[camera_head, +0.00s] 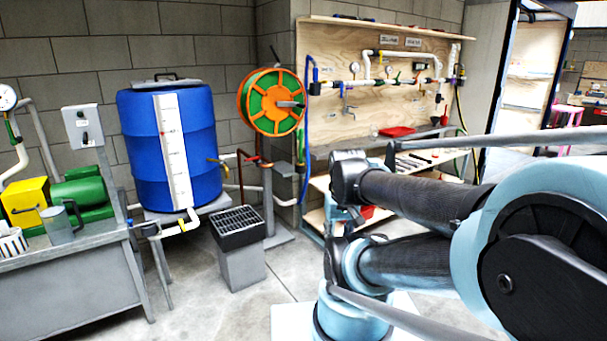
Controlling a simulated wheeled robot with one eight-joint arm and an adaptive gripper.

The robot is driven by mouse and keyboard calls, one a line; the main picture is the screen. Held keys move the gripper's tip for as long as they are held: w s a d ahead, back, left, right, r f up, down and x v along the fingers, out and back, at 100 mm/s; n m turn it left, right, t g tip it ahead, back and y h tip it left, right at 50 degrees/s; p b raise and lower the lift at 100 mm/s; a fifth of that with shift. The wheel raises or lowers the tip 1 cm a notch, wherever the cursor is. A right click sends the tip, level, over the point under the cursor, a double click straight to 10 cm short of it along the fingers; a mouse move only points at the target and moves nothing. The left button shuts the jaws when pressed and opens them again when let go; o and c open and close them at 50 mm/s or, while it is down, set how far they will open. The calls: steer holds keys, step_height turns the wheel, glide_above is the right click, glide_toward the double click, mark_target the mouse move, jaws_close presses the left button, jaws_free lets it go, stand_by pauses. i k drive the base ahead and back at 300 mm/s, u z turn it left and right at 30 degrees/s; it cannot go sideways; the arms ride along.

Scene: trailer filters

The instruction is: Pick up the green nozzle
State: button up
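I cannot clearly make out a green nozzle in this view. Small items, some red and dark, lie on the bench (452,155) under the plywood panel at the right, too small to tell apart, and my arm hides part of that area. My arm fills the right foreground, folded back on itself. What seems to be my gripper (338,238) is a dark part hanging below the wrist, in front of the bench's left leg. Its fingers cannot be told apart, and I see nothing clearly held in it.
A blue barrel (205,150) stands on a stand at the left, beside an orange and green hose reel (272,101). A black grated tray (238,228) tops a grey block on the floor. A grey table (85,275) holds a green pump (80,192). Floor between is clear.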

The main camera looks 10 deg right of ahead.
mark_target(301, 150)
steer(key=u, duration=0.15)
steer(key=k, duration=0.15)
steer(key=z, duration=0.6)
steer(key=i, duration=1.8)
steer(key=u, duration=0.75)
